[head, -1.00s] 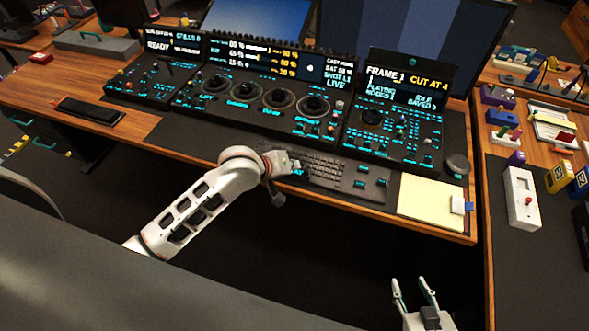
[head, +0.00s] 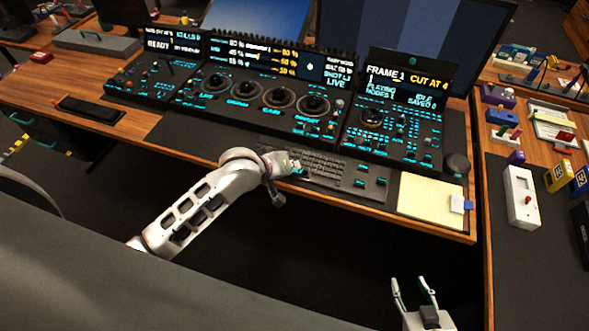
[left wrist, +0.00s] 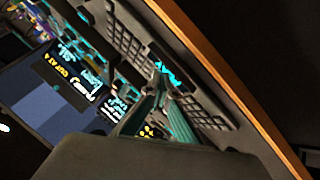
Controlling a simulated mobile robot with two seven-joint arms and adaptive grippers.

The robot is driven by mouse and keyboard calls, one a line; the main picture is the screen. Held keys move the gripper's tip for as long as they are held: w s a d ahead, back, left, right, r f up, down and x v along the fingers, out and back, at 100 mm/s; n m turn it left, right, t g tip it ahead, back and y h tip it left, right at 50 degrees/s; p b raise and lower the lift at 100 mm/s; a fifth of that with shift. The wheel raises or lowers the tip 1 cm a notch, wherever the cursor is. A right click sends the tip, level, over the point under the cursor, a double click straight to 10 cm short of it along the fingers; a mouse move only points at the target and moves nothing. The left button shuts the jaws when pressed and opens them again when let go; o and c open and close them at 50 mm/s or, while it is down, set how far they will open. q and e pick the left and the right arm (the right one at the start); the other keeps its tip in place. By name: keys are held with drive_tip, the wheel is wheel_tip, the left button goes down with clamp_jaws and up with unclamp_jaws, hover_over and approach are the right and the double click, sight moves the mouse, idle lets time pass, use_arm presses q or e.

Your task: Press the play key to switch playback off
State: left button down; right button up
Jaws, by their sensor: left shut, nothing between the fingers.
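My left gripper (head: 292,166) is shut and empty, over the left end of the keyboard (head: 326,168) in the head view. In the left wrist view its fingertips (left wrist: 167,92) are close to a dark panel with cyan markings (left wrist: 168,72) on the keyboard strip; I cannot tell whether they touch it. I cannot make out which key is the play key. The small screen (head: 408,82) above the right panel reads "FRAME 1", "CUT AT 4" and "PLAYING". My right gripper (head: 415,294) is open and empty, low in front of the desk.
Control panels with several trackballs and dials (head: 278,98) stand behind the keyboard. A yellow notepad (head: 430,200) and a dark round knob (head: 457,165) are to the right.

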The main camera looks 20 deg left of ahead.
use_arm(q)
drive_tip(key=shift+f, duration=0.3)
idle(0.4)
drive_tip(key=shift+r, duration=1)
drive_tip(key=shift+r, duration=0.1)
drive_tip(key=shift+r, duration=2.4)
drive_tip(key=s+a+f+m+t, duration=0.1)
drive_tip(key=s+f+m, duration=0.3)
drive_tip(key=s+f, duration=0.4)
drive_tip(key=s+a+f+m+y, duration=0.1)
drive_tip(key=s+a+f+m, duration=0.3)
drive_tip(key=s+f, duration=0.4)
drive_tip(key=s+m, duration=0.1)
drive_tip(key=s, duration=0.5)
drive_tip(key=shift+s+a+f+t, duration=0.15)
drive_tip(key=shift+f+t, duration=0.25)
